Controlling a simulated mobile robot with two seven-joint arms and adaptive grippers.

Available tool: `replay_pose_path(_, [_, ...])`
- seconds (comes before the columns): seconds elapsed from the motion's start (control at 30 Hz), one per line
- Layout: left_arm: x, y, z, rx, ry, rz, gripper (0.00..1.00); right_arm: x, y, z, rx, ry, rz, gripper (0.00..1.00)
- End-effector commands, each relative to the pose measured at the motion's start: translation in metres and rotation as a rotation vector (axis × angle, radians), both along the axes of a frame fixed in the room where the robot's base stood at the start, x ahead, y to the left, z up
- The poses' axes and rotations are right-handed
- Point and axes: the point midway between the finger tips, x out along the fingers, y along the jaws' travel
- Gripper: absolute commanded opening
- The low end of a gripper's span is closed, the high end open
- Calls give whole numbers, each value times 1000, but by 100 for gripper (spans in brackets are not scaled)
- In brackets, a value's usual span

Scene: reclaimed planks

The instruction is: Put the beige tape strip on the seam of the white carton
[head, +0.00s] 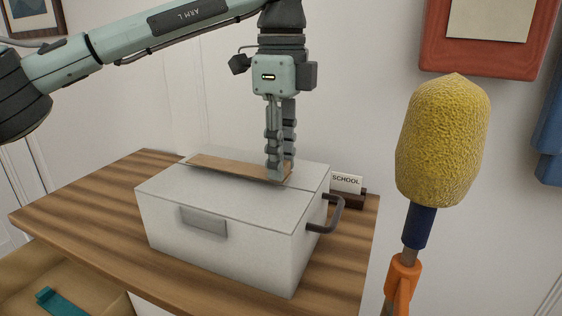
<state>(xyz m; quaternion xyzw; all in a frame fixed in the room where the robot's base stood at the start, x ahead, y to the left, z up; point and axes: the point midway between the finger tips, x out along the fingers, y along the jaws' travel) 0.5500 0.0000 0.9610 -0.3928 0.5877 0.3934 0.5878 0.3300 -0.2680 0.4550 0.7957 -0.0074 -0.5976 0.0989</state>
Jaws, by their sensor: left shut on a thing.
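The white carton (220,198) stands on a wooden table, with a label plate on its front and a dark handle on its right side. A thin seam line runs across its top. The beige tape strip (225,167) stretches along the top, close to that seam, from the left edge to my left gripper. My left gripper (278,176) points down and is shut on the strip's right end, hiding part of it. I cannot tell whether the strip touches the lid along its whole length.
A yellow fuzzy roller or duster (443,140) with an orange handle stands large at the right. A small "SCHOOL" sign (346,183) stands behind the carton. The wooden table (90,212) is clear at left. A teal item (62,301) lies in a tan box or drawer below.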

Motion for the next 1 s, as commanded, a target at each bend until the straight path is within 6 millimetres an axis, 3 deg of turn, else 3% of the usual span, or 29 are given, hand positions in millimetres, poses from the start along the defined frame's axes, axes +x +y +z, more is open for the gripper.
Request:
replay_pose_path(0.1, [0, 1, -12, -1, -1, 2, 12, -1, 0, -1, 1, 2, 1, 0])
replay_pose_path(0.5, [0, 0, -16, 0, -1, 1, 12, -3, -4, -3, -11, 11, 6, 0])
replay_pose_path(0.53, [0, 0, -16, 0, -1, 1, 29, -3, -4, -1, -12, 10, 7, 0])
replay_pose_path(0.67, [0, 0, -15, 0, -1, 1, 45, -2, -4, 3, -13, 6, 8, 0])
replay_pose_path(1.0, [0, 0, -14, 0, -1, 1, 47, -2, -3, 5, -10, 2, 6, 0])
